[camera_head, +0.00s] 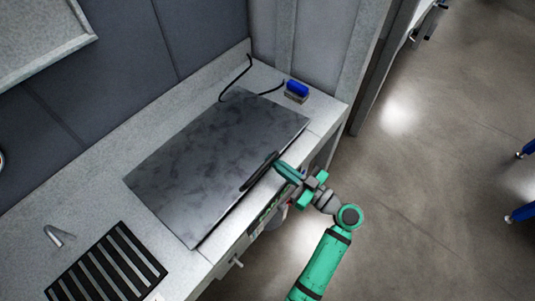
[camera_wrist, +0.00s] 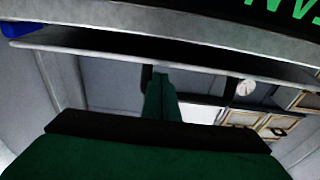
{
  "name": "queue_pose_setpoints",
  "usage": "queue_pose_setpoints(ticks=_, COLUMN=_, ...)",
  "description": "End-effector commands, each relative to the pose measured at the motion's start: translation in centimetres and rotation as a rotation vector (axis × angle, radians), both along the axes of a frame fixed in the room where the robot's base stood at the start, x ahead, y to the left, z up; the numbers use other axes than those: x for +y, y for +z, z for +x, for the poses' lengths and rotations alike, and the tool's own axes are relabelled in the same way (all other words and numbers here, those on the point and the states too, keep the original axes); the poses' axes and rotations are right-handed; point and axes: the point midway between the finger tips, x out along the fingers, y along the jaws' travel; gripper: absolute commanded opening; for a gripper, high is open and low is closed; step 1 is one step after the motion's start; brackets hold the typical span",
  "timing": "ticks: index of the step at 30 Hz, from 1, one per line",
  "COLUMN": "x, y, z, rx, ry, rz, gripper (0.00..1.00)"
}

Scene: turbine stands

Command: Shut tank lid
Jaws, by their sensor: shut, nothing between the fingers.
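The tank lid (camera_head: 220,150) is a dark grey, mottled metal plate lying about flat over the tank opening in the light grey bench. A black bar handle (camera_head: 260,171) is on its front edge. My gripper (camera_head: 282,168) is shut and empty, with its tip at the lid's front edge, right beside the handle. I cannot tell whether it touches. In the wrist view my gripper (camera_wrist: 161,85) points at the thin lid edge (camera_wrist: 120,58), with a dark band between lid and bench front. Whether the lid is fully seated is unclear. The tank's inside is hidden.
A black slotted grate (camera_head: 108,268) and a small metal tap (camera_head: 58,236) are at lower left.

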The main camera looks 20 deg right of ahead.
Motion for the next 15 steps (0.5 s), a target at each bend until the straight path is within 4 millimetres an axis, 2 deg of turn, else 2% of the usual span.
queue_pose_setpoints(ticks=6, x=-0.6, y=-1.3, z=-0.3, rx=-0.001, ry=-0.008, rz=-0.001, gripper=0.00)
queue_pose_setpoints(ticks=15, x=-0.7, y=-1.5, z=-0.4, rx=-0.001, ry=-0.010, rz=-0.001, gripper=0.00)
